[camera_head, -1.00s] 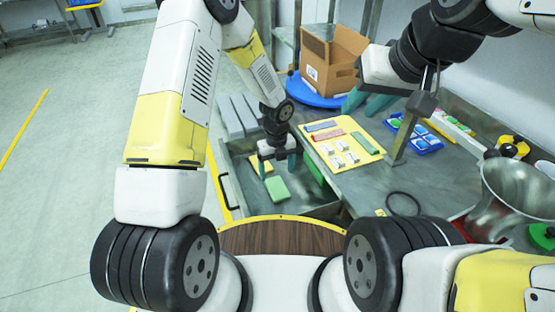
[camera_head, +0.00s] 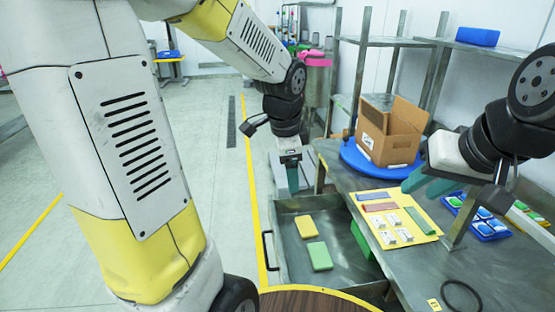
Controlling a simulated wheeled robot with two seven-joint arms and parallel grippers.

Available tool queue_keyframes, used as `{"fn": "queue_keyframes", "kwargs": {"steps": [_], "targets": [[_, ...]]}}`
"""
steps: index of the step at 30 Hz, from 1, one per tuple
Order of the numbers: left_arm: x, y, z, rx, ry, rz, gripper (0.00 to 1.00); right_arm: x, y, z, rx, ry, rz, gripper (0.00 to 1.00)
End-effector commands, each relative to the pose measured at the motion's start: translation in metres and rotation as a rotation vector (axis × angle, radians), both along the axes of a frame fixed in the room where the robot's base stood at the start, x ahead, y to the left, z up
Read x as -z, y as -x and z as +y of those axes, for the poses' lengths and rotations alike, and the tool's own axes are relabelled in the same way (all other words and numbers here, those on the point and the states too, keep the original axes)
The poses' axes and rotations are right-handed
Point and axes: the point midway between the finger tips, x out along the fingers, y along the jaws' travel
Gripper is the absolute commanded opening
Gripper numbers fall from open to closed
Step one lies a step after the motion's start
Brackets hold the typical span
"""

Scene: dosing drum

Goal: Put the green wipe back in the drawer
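The green wipe (camera_head: 319,256) looks like a flat green block. It lies on the floor of the open grey metal drawer (camera_head: 345,272), in front of a similar yellow block (camera_head: 306,227). My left gripper (camera_head: 299,177) is above and behind the drawer's far end, clear of the wipe. Its teal fingers look apart, with nothing seen between them.
The mat bears blue, red and green bars and white pieces. A cardboard box (camera_head: 388,137) stands on a blue round base (camera_head: 362,168) behind. A blue tray (camera_head: 488,231) lies at right beside a metal post. A green bin (camera_head: 362,240) shows between drawer and worktop.

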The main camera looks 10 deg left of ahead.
Motion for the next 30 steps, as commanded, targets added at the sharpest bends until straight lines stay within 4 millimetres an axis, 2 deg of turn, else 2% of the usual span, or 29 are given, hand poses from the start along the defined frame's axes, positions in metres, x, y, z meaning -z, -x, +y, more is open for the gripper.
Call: {"fn": "queue_keyframes", "kwargs": {"steps": [1,6,9,13,18,30], "targets": [[-0.018,0.015,0.007,-0.123,0.050,-0.031,0.81,0.000,0.000,0.000,0.000,0.000,0.000,0.33],[-0.058,0.066,0.022,-0.551,0.267,-0.086,0.81,0.000,0.000,0.000,0.000,0.000,0.000,0.33],[-0.072,0.093,0.026,-0.757,0.396,-0.102,0.81,0.000,0.000,0.000,0.000,0.000,0.000,0.33],[-0.081,0.118,0.027,-0.946,0.529,-0.102,0.81,0.000,0.000,0.000,0.000,0.000,0.000,0.33],[-0.085,0.131,0.027,-1.050,0.606,-0.094,0.81,0.000,0.000,0.000,0.000,0.000,0.000,0.33],[-0.085,0.131,0.027,-1.057,0.611,-0.094,0.81,0.000,0.000,0.000,0.000,0.000,0.000,0.33]]}}
